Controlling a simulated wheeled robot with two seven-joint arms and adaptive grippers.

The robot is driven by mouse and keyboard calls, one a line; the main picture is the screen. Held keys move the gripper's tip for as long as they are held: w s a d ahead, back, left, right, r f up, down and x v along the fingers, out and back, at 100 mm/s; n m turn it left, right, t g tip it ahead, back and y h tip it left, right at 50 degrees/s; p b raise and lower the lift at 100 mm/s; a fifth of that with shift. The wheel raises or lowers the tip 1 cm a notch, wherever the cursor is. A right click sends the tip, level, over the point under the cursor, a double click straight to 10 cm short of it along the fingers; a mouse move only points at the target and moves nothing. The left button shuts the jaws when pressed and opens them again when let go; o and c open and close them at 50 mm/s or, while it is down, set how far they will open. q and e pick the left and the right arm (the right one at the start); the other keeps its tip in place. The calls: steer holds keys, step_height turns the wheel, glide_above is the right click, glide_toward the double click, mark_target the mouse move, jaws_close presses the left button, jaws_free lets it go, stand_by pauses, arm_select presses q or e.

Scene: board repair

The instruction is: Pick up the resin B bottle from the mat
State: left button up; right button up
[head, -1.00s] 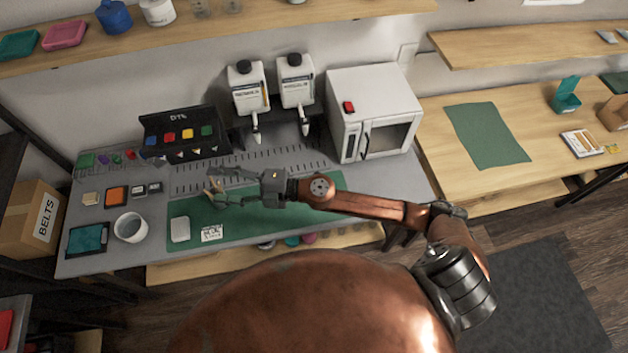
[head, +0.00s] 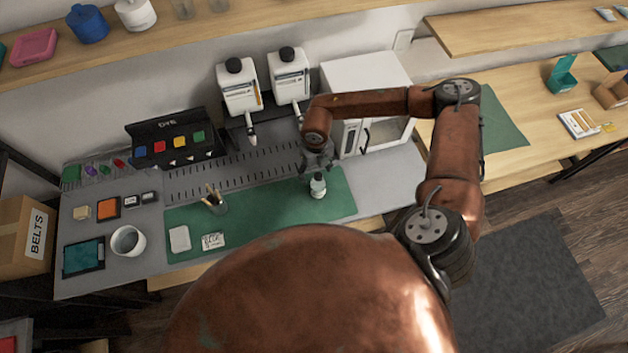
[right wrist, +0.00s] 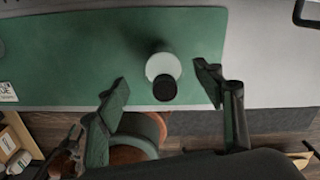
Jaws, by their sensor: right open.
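A small pale bottle with a dark cap (head: 318,185) stands upright on the green mat (head: 275,205), right of the pencil cup; its label is too small to read. My right gripper (head: 318,158) is above and just behind it in the head view. In the right wrist view the bottle (right wrist: 163,72) is seen from above, its cap toward the camera, between and slightly beyond the two spread fingertips (right wrist: 162,80). The fingers are apart and do not touch it. My left gripper is not in view.
A pencil cup (head: 217,204), a white card (head: 213,240) and a pale block (head: 180,238) are on the mat's left. Behind the mat are two white dispensers (head: 238,90) and a white oven (head: 365,75). The mat around the bottle is clear.

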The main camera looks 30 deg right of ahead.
mark_target(318, 183)
steer(key=shift+s+f, duration=0.3)
steer(key=shift+f, duration=0.25)
steer(key=shift+s+d+f, duration=0.1)
steer(key=shift+s+f, duration=0.15)
steer(key=shift+s, duration=0.05)
step_height(318, 183, down, 5)
steer(key=shift+d+r+p, duration=0.1)
steer(key=shift+r+p, duration=0.1)
steer(key=shift+p, duration=0.3)
steer(key=shift+f, duration=0.3)
steer(key=shift+c, duration=0.2)
steer(key=c, duration=0.9)
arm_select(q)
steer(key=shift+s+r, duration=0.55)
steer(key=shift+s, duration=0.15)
arm_select(e)
steer(key=c, duration=0.5)
